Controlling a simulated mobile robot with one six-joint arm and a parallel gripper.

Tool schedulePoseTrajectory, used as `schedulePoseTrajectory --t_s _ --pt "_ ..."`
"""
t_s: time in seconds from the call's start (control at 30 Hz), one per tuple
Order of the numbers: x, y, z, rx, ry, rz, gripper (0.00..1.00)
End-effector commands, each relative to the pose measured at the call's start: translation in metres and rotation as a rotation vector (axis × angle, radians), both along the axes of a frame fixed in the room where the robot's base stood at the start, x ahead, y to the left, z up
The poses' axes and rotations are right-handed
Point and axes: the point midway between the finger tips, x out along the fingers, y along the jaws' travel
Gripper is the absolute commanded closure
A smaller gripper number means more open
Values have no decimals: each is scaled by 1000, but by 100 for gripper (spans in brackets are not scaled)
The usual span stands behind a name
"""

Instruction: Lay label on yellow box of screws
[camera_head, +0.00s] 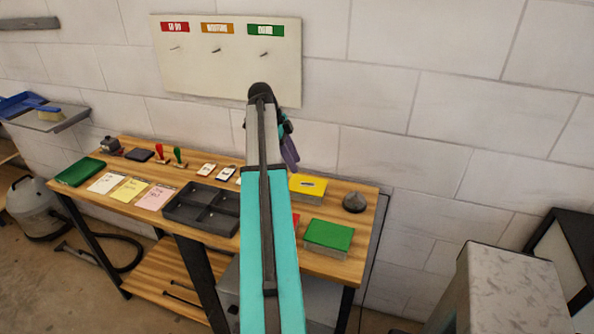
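The yellow box (308,188) sits on the wooden bench, just right of my arm, with a small dark mark on its top. Small white cards that look like labels lie left of my arm: one card (206,169), a second card (226,174), and a third partly hidden by the arm. My gripper (290,152) shows only in part behind my raised arm, above and slightly left of the yellow box. Its fingers are mostly hidden, so I cannot tell whether it is open or holds anything.
A green box (329,237) stands in front of the yellow box, and a red one (295,219) is mostly hidden by my arm. A dark divided tray (204,208) lies left of the arm. A board (228,60) hangs behind.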

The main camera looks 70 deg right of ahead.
Motion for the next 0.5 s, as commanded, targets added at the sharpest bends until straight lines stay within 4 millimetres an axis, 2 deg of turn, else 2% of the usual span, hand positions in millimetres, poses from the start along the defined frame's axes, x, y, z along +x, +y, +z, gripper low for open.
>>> schedulePoseTrajectory --t_s 0.3,0.5 --pt "16 4 37 -1 0 0 62" --pt "22 7 54 0 0 0 62"
